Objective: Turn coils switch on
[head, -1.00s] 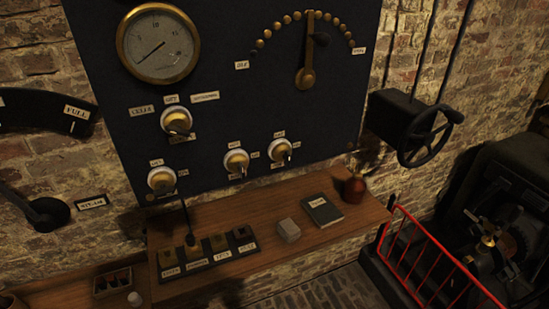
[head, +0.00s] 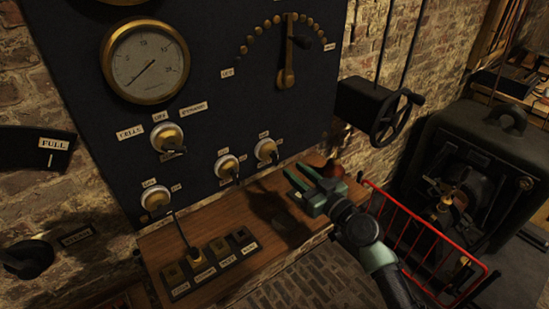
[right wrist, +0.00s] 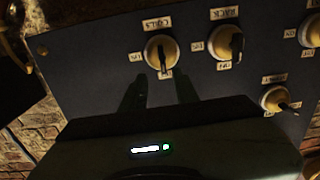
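The coils switch, a brass-and-cream knob with a dark lever, is the rightmost of the lower knobs on the dark panel in the head view (head: 266,150). In the right wrist view it shows at upper middle (right wrist: 160,50) under a COILS label, with ON and OFF labels around it. Its exact setting is hard to tell. My right gripper (head: 296,170) is open and empty, to the right of and below the switch in the head view, apart from it. My left gripper is not in view.
The rack switch (head: 227,167) sits close to the left of the coils switch. A wooden shelf (head: 205,228) with several labelled blocks runs below the panel. A black handwheel (head: 396,116) and a red railing (head: 425,245) stand to the right.

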